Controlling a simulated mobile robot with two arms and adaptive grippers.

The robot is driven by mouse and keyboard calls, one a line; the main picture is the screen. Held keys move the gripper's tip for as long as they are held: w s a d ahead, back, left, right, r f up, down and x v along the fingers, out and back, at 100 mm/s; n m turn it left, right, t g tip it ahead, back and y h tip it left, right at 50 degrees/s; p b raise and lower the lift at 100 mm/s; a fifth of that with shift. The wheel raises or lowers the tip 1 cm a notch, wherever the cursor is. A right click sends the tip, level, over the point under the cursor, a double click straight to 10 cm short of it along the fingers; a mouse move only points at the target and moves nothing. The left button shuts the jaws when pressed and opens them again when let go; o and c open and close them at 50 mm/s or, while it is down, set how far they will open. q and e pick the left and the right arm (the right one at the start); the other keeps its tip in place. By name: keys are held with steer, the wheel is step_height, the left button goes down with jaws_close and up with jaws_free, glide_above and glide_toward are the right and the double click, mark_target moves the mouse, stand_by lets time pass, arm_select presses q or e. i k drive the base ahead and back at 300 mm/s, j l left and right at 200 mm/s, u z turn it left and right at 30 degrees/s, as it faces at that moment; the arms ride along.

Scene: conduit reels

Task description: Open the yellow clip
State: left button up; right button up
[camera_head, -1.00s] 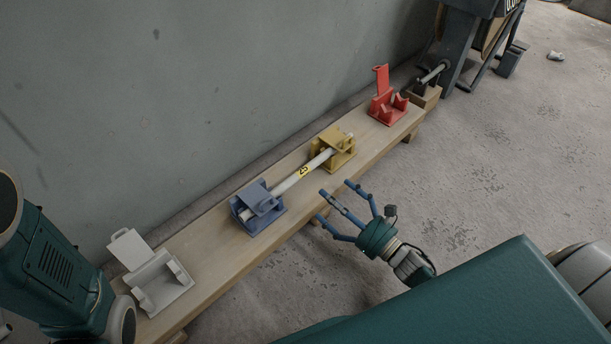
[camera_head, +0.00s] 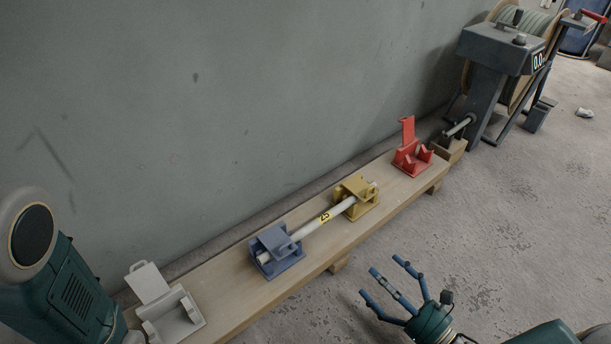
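The yellow clip (camera_head: 355,205) stands on a low wooden bench, with its lid down over a white conduit (camera_head: 312,224). The conduit has a yellow tag marked 25. Its other end lies in the blue clip (camera_head: 270,258), whose lid is also down. My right gripper (camera_head: 388,284) is in front of the bench, below and to the right of the yellow clip, apart from it. Its blue fingers are spread and hold nothing. My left arm shows at the lower left, but its gripper is out of view.
The bench (camera_head: 232,299) runs along a grey wall. A red clip (camera_head: 412,160) and a white clip (camera_head: 165,305) on it stand open with lids raised. A dark reel machine (camera_head: 490,70) stands beyond the bench's far end. Floor to the right is mostly clear.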

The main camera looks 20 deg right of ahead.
mark_target(357, 186)
steer(key=k+l, duration=0.3)
steer(key=k, duration=0.15)
steer(key=k+l, duration=0.25)
steer(key=k, duration=0.2)
